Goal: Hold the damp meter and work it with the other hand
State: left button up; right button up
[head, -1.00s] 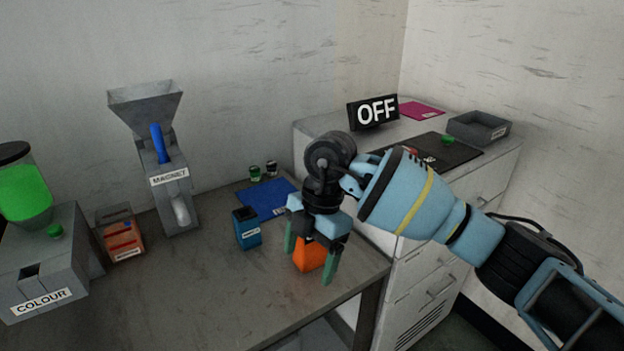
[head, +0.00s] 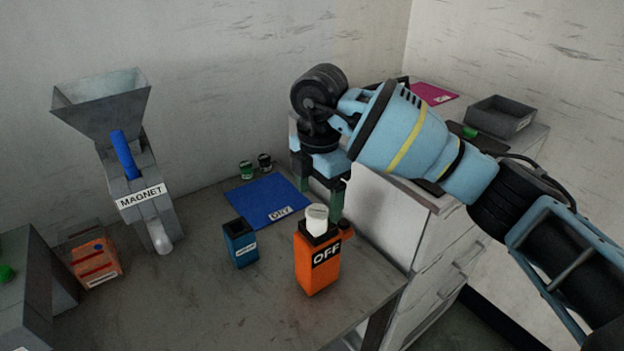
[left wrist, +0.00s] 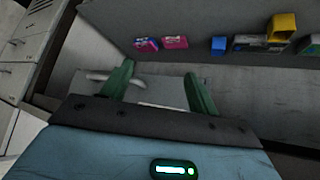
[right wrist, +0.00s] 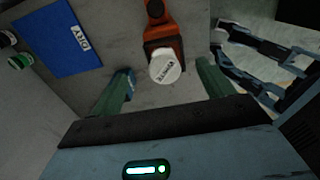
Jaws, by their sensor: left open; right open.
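The damp meter appears to be the orange box (head: 317,268) with a dark "OFF" face and a white round cap (head: 317,216), standing upright near the table's front right edge. My right gripper (head: 322,195) is open and empty, pointing down just behind and above it in the head view. In the right wrist view the white cap (right wrist: 165,67) lies between the open fingers, in line with them; I cannot tell whether they touch. My left gripper is outside the head view. In the left wrist view its fingers (left wrist: 158,82) are open with nothing held.
A blue "DRY" mat (head: 265,198), a blue box (head: 240,243), two small pots (head: 255,169), a "MAGNET" hopper (head: 135,190) and an orange-red box (head: 95,262) are on the table. A cabinet with a grey tray (head: 500,116) stands right. The table's front middle is clear.

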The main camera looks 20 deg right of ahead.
aim_at(319, 215)
jog(key=shift+s+r, duration=0.1)
jog(key=shift+s, duration=0.55)
notch_tip(319, 215, down, 8)
jog(key=shift+w+r, duration=0.15)
jog(key=shift+r, duration=0.05)
pick_arm(q)
jog(key=shift+s+f, duration=0.25)
jog(key=shift+s, duration=0.5)
pick_arm(e)
jog(key=c, duration=1.1)
jog(key=o, duration=0.4)
jog(key=c, duration=0.4)
jog(key=shift+o, duration=0.2)
